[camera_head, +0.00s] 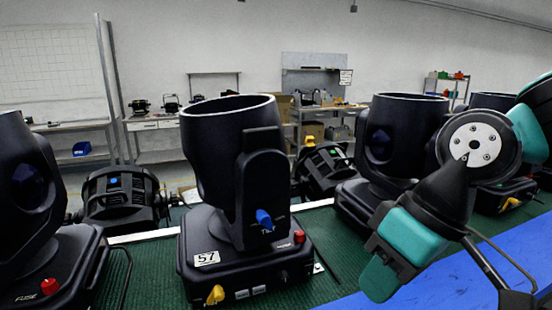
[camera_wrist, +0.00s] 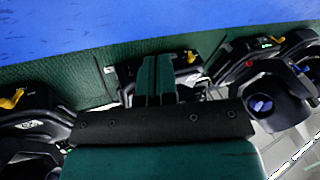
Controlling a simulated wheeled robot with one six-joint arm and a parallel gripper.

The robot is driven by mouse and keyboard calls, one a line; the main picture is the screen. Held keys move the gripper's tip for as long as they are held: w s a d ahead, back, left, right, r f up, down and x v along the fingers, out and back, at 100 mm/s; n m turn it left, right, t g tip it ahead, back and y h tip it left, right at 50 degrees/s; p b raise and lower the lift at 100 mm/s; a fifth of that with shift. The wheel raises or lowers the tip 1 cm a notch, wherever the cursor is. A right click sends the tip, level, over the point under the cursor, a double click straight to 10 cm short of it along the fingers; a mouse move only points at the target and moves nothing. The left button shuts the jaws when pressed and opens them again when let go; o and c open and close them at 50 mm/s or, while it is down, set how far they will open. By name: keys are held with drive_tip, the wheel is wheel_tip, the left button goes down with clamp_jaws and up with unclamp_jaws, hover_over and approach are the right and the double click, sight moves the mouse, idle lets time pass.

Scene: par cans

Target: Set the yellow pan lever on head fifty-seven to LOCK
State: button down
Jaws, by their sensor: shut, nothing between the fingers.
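Head fifty-seven (camera_head: 232,160) is the black moving head in the middle of the head view, with a white "57" plate (camera_head: 206,258) on its base. Its yellow pan lever (camera_head: 215,295) is at the base's front left corner; its markings are not legible. A blue tilt lever (camera_head: 264,219) is on the yoke and a red knob (camera_head: 299,236) on the base. My gripper (camera_head: 378,283) hangs to the right of this head, apart from it. In the wrist view my gripper (camera_wrist: 157,78) has its two teal fingers together and empty, before a black base with a yellow lever (camera_wrist: 189,56).
Other black heads stand on the green mat (camera_head: 150,270): one at left (camera_head: 22,180), one behind my arm (camera_head: 392,140). Dark lamps (camera_head: 118,197) lie behind. A blue strip (camera_head: 450,275) runs along the front right. In the wrist view, neighbouring bases carry yellow levers (camera_wrist: 12,98).

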drive_tip(key=w+d+r+m+t+y+p, duration=0.1)
drive_tip(key=w+d+r+t+y+p, duration=0.15)
drive_tip(key=w+r+p, duration=1)
drive_tip(key=w+a+f+p, duration=0.2)
drive_tip(key=a+f, duration=0.4)
drive_tip(key=a, duration=0.3)
drive_tip(key=shift+w+f+g+p, duration=0.15)
drive_tip(key=shift+w+g+p, duration=0.25)
drive_tip(key=shift+w, duration=0.4)
